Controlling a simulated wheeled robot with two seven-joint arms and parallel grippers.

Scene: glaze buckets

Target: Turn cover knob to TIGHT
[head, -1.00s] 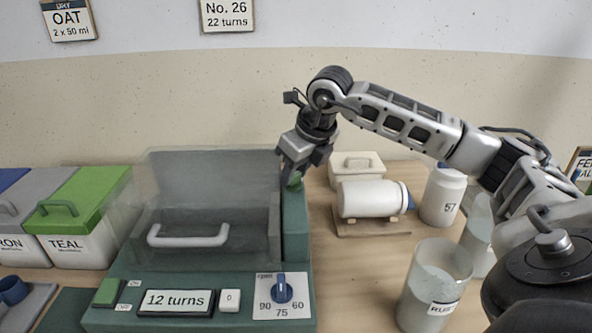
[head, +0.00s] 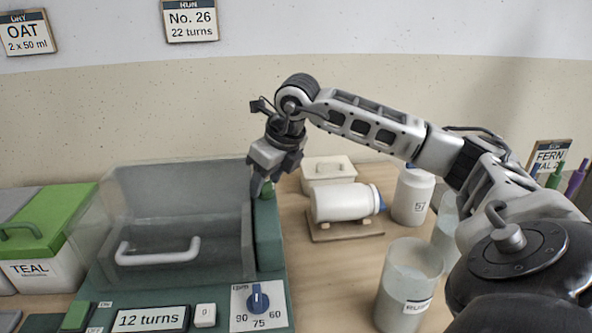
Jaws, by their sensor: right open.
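The green machine (head: 268,238) stands at the left with a clear cover (head: 175,205) over its chamber and a white handle (head: 158,252) on the cover's front. A small green knob (head: 267,189) sits on top of the machine's right side post, partly hidden by my gripper. My right gripper (head: 266,182) points down at this knob from above, with its fingers open around or just beside it; I cannot tell whether they touch it. No TIGHT marking is readable. My left gripper is not in view.
The front panel has a blue rpm dial (head: 258,297) and a "12 turns" display (head: 150,319). A white jar (head: 343,203) lies on a wooden cradle, with a numbered jar (head: 412,195) beside it. A clear beaker (head: 408,285) stands front right. A green-lidded TEAL bin (head: 50,235) is left.

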